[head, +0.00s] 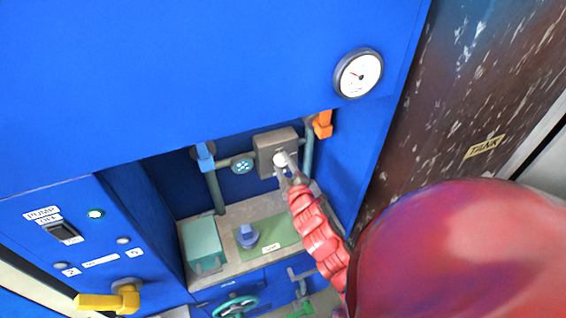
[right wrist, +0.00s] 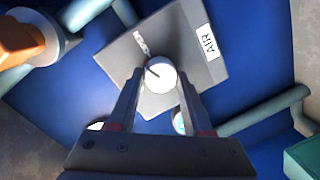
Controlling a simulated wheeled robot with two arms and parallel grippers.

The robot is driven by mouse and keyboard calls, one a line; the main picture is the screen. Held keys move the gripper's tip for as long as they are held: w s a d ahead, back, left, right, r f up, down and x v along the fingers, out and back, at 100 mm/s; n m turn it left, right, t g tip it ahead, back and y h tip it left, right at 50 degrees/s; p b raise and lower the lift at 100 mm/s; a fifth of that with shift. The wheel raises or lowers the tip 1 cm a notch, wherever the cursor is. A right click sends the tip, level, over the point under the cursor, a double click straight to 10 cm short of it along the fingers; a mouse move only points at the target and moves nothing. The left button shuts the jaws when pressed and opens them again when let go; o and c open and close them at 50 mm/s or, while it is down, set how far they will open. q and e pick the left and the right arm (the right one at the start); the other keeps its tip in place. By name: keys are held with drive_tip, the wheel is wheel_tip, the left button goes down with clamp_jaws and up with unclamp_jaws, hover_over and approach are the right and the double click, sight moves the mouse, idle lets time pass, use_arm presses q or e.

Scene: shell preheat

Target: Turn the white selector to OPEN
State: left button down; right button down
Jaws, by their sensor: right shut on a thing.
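The white selector (right wrist: 160,76) is a round knob with a dark pointer line, on a grey box (right wrist: 195,60) marked AIR. A small label that seems to read OPEN (right wrist: 142,44) is on the box beside the knob. The pointer line points toward the upper left in the right wrist view, short of the label's middle. My right gripper (right wrist: 160,92) is shut on the knob, one finger on each side. In the head view the grey box (head: 270,148) hangs in the blue recess, with my right gripper (head: 284,168) at its front. My left gripper is not in view.
An orange handle (head: 322,124) and a blue handle (head: 205,155) sit on pipes beside the box. A blue knob (head: 247,236) and a teal box (head: 201,243) are below. A gauge (head: 358,74), yellow handle (head: 112,299) and teal handwheel (head: 236,306) are around.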

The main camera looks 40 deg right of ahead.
drive_tip(key=shift+m+p, duration=0.4)
drive_tip(key=shift+m, duration=0.7)
drive_tip(key=shift+s+d+f+m+y+p, duration=0.1)
drive_tip(key=shift+m+y+p, duration=0.2)
drive_tip(key=shift+m, duration=0.4)
drive_tip(key=shift+c, duration=1.6)
unclamp_jaws()
